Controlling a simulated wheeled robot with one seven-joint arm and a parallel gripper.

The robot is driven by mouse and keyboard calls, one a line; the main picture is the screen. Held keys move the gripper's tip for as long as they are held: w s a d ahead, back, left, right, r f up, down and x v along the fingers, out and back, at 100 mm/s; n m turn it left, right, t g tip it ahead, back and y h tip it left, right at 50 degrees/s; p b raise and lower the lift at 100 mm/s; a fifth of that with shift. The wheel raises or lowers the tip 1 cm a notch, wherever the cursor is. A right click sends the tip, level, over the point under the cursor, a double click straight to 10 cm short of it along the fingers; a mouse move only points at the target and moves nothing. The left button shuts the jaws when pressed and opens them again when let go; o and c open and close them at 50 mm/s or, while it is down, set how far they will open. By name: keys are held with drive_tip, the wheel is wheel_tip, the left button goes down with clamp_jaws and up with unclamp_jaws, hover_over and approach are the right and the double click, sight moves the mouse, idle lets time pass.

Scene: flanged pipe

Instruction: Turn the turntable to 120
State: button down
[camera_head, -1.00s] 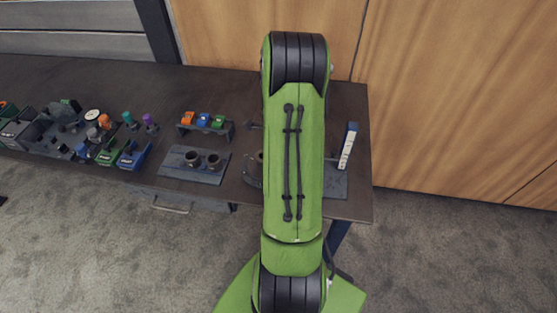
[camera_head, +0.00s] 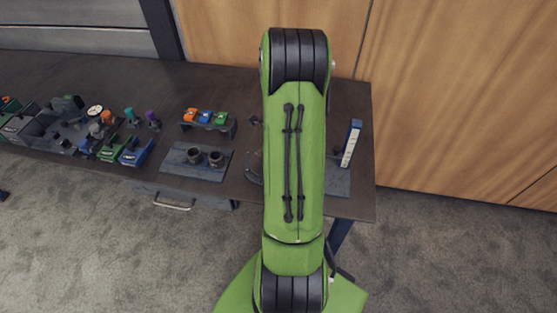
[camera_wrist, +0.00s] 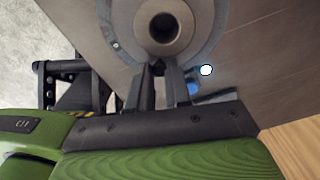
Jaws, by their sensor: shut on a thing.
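The turntable (camera_wrist: 206,30) shows in the wrist view as a grey disc at the top. A round metal pipe end (camera_wrist: 182,45) with a dark bore stands at its middle. My gripper (camera_wrist: 159,72) is at the disc's near rim, its two dark fingers close together on a small dark part, likely the turntable's handle, mostly hidden between them. In the head view my green arm covers most of the turntable; only a curved edge (camera_head: 253,170) shows left of the arm. No angle marks are readable.
An upright white and blue scale (camera_head: 351,145) stands right of my arm. To the left are a plate with two dark cups (camera_head: 205,157), a rack with orange, blue and green pieces (camera_head: 206,119), and crowded bins (camera_head: 105,140). The bench (camera_head: 345,207) ends at the right.

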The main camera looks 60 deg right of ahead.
drive_tip(key=c, duration=1.1)
unclamp_jaws()
drive_tip(key=shift+o, duration=0.2)
wheel_tip(320, 180, up, 16)
drive_tip(key=p, duration=0.2)
drive_tip(key=shift+f+p, duration=0.15)
drive_tip(key=shift+p, duration=0.25)
